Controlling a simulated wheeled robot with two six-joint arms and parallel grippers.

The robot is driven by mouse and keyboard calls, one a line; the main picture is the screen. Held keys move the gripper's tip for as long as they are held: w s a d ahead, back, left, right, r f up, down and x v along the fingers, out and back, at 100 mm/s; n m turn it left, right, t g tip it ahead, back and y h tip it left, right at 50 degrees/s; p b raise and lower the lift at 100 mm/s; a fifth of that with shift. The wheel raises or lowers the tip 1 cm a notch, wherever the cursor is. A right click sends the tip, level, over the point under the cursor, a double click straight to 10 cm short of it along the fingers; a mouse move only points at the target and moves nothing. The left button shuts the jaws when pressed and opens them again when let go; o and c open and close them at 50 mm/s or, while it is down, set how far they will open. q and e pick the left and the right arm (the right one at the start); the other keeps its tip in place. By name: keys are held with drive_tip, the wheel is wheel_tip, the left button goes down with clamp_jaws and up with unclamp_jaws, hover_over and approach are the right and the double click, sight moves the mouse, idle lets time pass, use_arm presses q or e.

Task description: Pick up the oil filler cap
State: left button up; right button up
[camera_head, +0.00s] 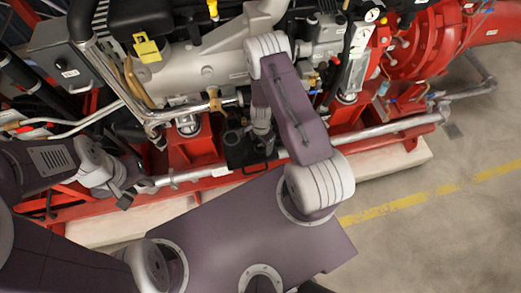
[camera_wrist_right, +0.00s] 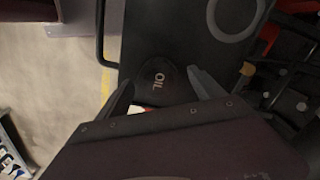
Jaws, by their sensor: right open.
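The oil filler cap (camera_wrist_right: 157,82) is black with pale "OIL" lettering and shows in the right wrist view on a dark flat surface. My right gripper (camera_wrist_right: 162,88) is open, one finger at each side of the cap with gaps between. Whether the fingers are level with the cap or above it, I cannot tell. In the head view my right gripper (camera_head: 262,140) points down over a black tray-like part (camera_head: 238,157), and the cap cannot be made out there. My left gripper (camera_head: 122,194) is at the left, away from the cap, in front of the red frame; its jaw opening is unclear.
A dark ring (camera_wrist_right: 237,14) lies beyond the cap, and a bar handle (camera_wrist_right: 101,38) runs along the surface's edge. A silver pipe (camera_head: 205,172) passes in front. The engine block (camera_head: 205,65) and red pump (camera_head: 420,45) stand behind. The floor at right is clear.

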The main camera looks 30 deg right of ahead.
sight(261, 145)
drive_tip(key=shift+r, duration=0.15)
drive_tip(key=shift+s, duration=0.1)
drive_tip(key=shift+c, duration=0.6)
drive_tip(key=c, duration=1.3)
drive_tip(key=shift+r+p, duration=0.55)
drive_tip(key=shift+p, duration=0.1)
drive_tip(key=shift+c, duration=0.2)
wheel_tip(261, 145, up, 4)
drive_tip(key=p, duration=0.3)
drive_tip(key=shift+f+p, duration=0.1)
drive_tip(key=shift+p, duration=0.25)
drive_tip(key=s+d+b, duration=0.1)
drive_tip(key=d+b, duration=0.1)
drive_tip(key=b, duration=0.1)
drive_tip(key=shift+s+b, duration=0.15)
drive_tip(key=shift+b, duration=0.25)
drive_tip(key=s+d+r+p, duration=0.1)
drive_tip(key=s+d+r, duration=0.4)
drive_tip(key=d+r, duration=0.1)
drive_tip(key=shift+s+d, duration=0.25)
drive_tip(key=shift+d, duration=0.55)
